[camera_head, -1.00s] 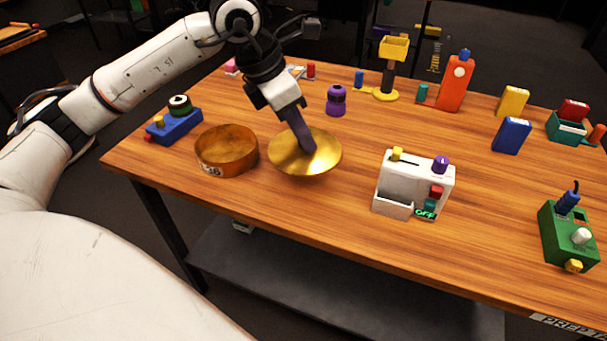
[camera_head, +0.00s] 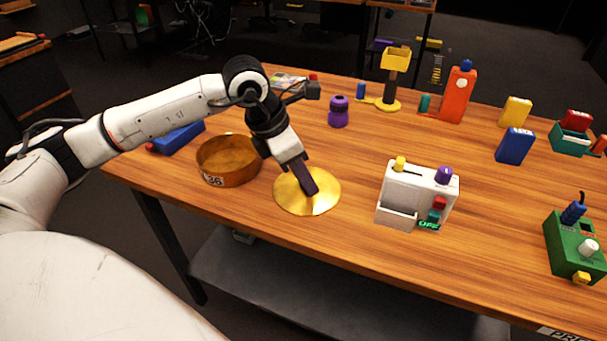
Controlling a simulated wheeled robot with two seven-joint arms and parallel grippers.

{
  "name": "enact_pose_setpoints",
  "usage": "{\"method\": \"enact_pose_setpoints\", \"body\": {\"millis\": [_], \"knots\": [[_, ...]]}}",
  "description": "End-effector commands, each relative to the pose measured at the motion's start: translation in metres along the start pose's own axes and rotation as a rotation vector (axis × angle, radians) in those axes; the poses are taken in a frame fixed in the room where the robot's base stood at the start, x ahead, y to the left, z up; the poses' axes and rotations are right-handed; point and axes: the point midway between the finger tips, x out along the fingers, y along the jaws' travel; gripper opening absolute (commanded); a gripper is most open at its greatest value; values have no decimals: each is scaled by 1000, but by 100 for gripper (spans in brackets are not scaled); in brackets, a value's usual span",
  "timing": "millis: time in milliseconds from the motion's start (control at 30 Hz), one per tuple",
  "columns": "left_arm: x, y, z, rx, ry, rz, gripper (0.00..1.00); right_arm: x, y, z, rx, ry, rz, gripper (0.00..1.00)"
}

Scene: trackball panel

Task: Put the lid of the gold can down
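The lid of the gold can (camera_head: 291,201) is a round, shiny gold disc. It looks flat on the wooden table, or very close to it, right of the open can (camera_head: 229,173). My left gripper (camera_head: 309,184) reaches down to the lid's middle with its dark fingers, which look shut on the lid's grip. The fingers hide that grip. The can is a wide, low brown-gold cylinder with a number label, and its top is uncovered. My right gripper is not in view.
A white panel box (camera_head: 415,197) stands close right of the lid. A purple bottle-shaped object (camera_head: 338,112) stands behind it. A blue box (camera_head: 181,137) is partly behind my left arm. The table (camera_head: 300,248) is clear in front of the lid.

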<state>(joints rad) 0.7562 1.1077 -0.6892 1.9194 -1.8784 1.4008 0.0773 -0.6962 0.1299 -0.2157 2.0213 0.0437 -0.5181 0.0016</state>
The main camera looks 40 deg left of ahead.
Motion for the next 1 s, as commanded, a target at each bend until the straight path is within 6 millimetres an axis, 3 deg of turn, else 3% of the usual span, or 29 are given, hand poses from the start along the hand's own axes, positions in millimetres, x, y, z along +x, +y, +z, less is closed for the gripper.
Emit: {"method": "enact_pose_setpoints", "body": {"millis": [333,467,800,1000], "knots": [[-1,0,1,0,0,0,39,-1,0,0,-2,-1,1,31],[-11,0,2,0,-2,1,39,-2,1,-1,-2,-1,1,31],[-81,1,2,0,-4,3,39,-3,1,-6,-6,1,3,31],[-112,0,2,-1,-2,1,39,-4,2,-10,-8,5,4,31]]}}
